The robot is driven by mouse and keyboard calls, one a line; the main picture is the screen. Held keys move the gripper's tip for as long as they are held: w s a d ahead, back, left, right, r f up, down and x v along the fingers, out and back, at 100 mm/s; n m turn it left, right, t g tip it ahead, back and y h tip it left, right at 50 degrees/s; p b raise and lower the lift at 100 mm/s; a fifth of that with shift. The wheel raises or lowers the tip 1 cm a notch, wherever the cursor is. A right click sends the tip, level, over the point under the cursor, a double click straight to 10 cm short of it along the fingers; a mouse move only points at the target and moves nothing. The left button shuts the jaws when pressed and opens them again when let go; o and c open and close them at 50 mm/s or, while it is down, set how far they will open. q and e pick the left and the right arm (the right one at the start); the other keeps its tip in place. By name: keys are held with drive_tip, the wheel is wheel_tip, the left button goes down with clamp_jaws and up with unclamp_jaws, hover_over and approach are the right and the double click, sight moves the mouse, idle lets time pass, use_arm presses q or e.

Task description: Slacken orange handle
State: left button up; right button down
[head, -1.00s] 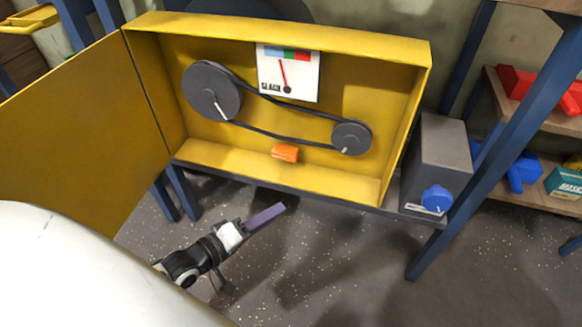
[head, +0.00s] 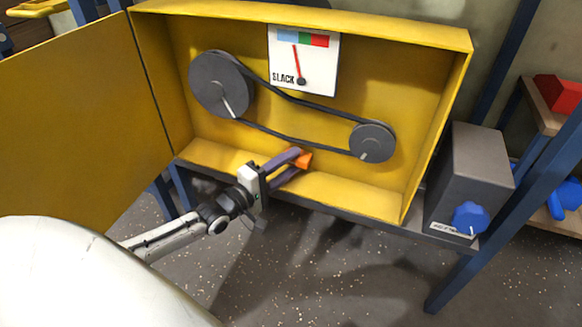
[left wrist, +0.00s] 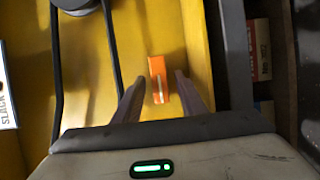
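The orange handle (head: 303,160) sits low inside the open yellow box (head: 290,182), below the belt. In the left wrist view the handle (left wrist: 158,80) lies between and just beyond the fingertips of my left gripper. My left gripper (head: 296,165) is open, its two fingers parted around the line to the handle; I cannot tell whether either finger touches it. A slack gauge (head: 303,60) on the back wall has its red needle leaning slightly left of upright, near the blue and green border. My right gripper is not in view.
A black belt (head: 290,97) runs around a large pulley (head: 221,84) and a small pulley (head: 372,142) above the handle. The yellow door (head: 75,115) stands open at left. A grey box with a blue knob (head: 469,218) is at right.

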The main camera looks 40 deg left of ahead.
use_arm(q)
drive_tip(key=shift+w, duration=0.3)
clamp_jaws()
